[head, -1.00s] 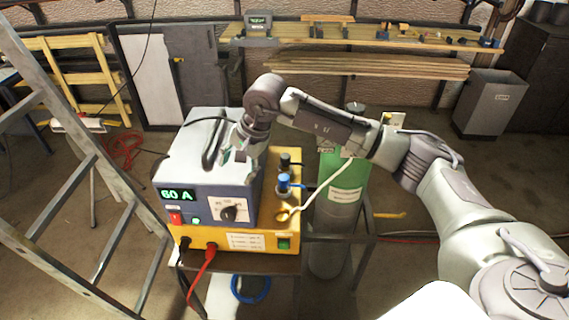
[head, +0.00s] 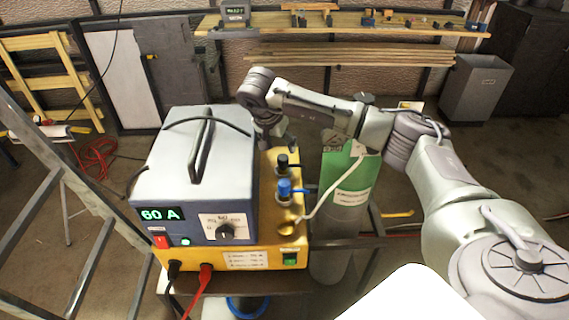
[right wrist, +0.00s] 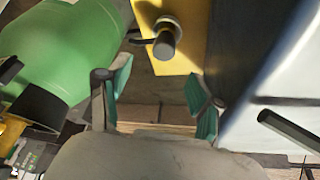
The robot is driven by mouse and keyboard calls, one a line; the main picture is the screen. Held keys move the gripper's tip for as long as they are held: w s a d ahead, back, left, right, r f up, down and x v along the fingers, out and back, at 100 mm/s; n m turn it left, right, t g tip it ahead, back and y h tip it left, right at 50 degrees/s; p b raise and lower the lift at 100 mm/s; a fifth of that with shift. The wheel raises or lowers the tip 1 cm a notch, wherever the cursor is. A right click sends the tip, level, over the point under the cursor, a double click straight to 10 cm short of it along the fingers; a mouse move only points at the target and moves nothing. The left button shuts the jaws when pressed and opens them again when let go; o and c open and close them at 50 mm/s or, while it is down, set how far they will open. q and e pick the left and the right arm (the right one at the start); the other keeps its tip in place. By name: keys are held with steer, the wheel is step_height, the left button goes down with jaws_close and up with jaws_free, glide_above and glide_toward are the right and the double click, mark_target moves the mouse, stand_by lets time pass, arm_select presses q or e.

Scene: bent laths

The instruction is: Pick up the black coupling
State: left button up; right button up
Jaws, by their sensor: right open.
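The black coupling (head: 282,163) stands upright on top of the yellow unit (head: 270,243), behind the blue coupling (head: 284,188). In the right wrist view a dark cylindrical fitting (right wrist: 164,44), probably the black coupling, stands on the yellow surface beyond my fingertips. My right gripper (head: 280,143) points down behind the black coupling, beside the blue-grey power supply, which partly hides it. In the right wrist view its teal-padded fingers (right wrist: 160,92) are spread with nothing between them. My left gripper is out of view.
The power supply (head: 196,178) with its top handle stands close to the left of the couplings. A green gas cylinder (head: 350,180) stands to their right, with a pale hose curving to the brass fitting (head: 289,228). A ladder leans at far left.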

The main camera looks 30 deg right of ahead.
mark_target(283, 157)
steer(key=shift+w+d+f, duration=0.1)
steer(key=shift+w+f, duration=0.1)
steer(key=shift+f, duration=0.35)
steer(key=shift+w+d+f, duration=0.1)
steer(key=shift+w+f, duration=0.1)
steer(key=shift+f, duration=0.35)
steer(key=shift+s+p+x, duration=0.2)
steer(key=shift+p+x, duration=0.25)
steer(key=shift+x, duration=0.7)
steer(key=x, duration=0.3)
steer(key=shift+w+d+f+p, duration=0.1)
steer(key=shift+w+f+p, duration=0.1)
steer(key=shift+f+p, duration=0.15)
steer(key=shift+f, duration=0.15)
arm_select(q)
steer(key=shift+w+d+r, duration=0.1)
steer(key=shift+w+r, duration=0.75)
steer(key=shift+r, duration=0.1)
arm_select(e)
jaws_close()
